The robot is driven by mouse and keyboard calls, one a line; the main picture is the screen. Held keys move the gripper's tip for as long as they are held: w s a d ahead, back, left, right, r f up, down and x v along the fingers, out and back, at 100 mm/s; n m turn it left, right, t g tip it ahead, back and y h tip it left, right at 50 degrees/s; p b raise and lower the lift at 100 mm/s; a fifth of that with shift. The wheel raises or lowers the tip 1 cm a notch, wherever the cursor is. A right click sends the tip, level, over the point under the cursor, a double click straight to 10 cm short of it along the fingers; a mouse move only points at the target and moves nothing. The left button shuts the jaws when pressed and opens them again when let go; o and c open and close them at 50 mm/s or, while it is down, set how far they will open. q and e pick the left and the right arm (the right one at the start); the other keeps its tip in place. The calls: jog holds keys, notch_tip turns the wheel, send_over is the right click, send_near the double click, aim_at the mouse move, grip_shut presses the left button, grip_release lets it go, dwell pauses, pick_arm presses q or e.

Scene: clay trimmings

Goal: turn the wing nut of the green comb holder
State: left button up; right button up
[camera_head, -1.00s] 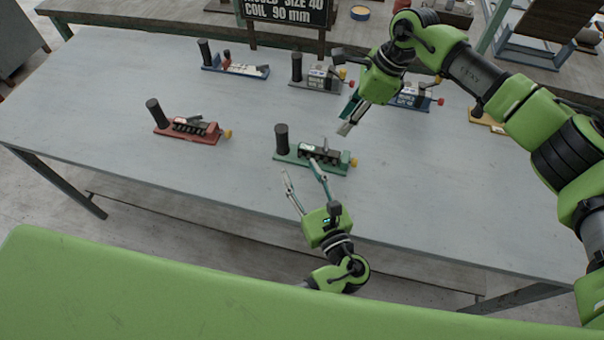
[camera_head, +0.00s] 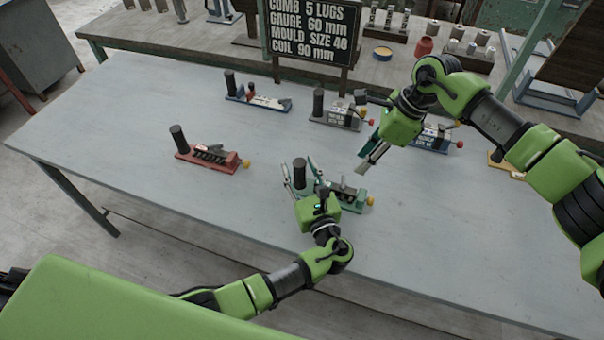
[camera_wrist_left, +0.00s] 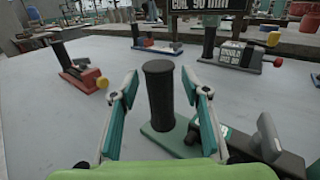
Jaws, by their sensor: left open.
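The green comb holder (camera_head: 352,207) lies near the table's front edge, with an upright black post at its left end. A small yellow knob (camera_head: 370,201), which looks like its wing nut, is at its right end. My left gripper (camera_head: 299,166) is open at the post end. In the left wrist view its fingers stand on either side of the black post (camera_wrist_left: 160,95), with gaps visible. The yellow knob is not visible there. My right gripper (camera_head: 368,162) hangs above the table behind the holder, apart from it; whether its fingers are open is unclear.
A red holder (camera_head: 205,160) is to the left; blue (camera_head: 258,100) and grey (camera_head: 338,118) holders stand behind. Another blue holder (camera_head: 437,138) is partly behind my right arm. A black sign (camera_head: 310,30) with white lettering stands at the back. The table between is clear.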

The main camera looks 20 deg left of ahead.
pick_arm(q)
grip_shut()
pick_arm(e)
jog(key=shift+c, duration=0.7)
